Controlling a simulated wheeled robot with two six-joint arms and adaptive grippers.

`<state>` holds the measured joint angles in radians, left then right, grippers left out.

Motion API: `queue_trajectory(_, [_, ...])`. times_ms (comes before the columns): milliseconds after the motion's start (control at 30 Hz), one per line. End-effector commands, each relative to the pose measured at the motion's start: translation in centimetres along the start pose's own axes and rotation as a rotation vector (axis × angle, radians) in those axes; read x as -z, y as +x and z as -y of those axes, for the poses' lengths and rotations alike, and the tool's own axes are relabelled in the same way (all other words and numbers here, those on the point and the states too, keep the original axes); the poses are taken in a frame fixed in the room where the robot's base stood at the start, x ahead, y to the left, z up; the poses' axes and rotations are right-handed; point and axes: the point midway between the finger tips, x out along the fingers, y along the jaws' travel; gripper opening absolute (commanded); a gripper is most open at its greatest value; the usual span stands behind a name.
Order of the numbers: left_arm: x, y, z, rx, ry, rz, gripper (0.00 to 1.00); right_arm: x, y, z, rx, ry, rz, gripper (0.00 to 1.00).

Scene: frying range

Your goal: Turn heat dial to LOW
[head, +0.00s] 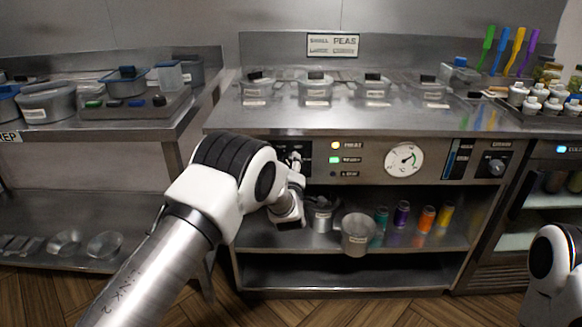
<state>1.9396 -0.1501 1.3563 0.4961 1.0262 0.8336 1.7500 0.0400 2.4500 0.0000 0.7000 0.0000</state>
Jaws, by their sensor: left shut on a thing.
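The heat dial (283,149) is on the black panel at the left of the counter's front. My left gripper (294,162) is at this panel, shut on the dial, and covers most of it. The dial's pointer and marks are too small and hidden to read. Beside it are a yellow-lit lamp (335,145), a green-lit lamp (335,160) and a dark lamp (335,174). A round white gauge (403,160) is to their right. Of my right arm only a white link shows at the lower right edge; its gripper is out of view.
A second knob (497,167) is on the panel's right. The steel counter (300,118) above holds several lidded pans. The shelf below holds a metal pot (358,234), a smaller can (322,217) and several coloured bottles. A second counter (70,137) stands at the left.

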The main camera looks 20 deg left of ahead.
Motion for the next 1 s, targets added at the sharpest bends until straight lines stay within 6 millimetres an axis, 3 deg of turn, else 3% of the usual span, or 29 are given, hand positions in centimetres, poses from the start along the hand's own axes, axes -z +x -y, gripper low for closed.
queue_trajectory(33, [0.1,0.0,0.0,0.001,-0.001,-0.002,0.56,0.0,0.0,0.0,0.000,0.000,0.000,1.00])
queue_trajectory(100, [0.1,0.0,0.0,0.001,0.000,-0.001,0.74,0.0,0.0,0.0,0.000,0.000,0.000,1.00])
queue_trajectory(467, [0.0,-0.4,0.0,0.002,0.002,0.001,0.74,0.0,0.0,0.0,0.000,0.000,0.000,1.00])
queue_trajectory(567, [-0.1,-1.8,-0.1,0.001,0.002,0.002,0.74,0.0,0.0,0.0,0.000,0.000,0.000,1.00])
queue_trajectory(900, [0.0,-10.1,0.0,0.001,0.004,0.001,0.74,0.0,0.0,0.0,0.000,0.000,0.000,1.00])
queue_trajectory(1000, [0.0,-11.4,0.0,0.000,0.002,0.000,0.74,0.0,0.0,0.0,0.000,0.000,0.000,1.00])
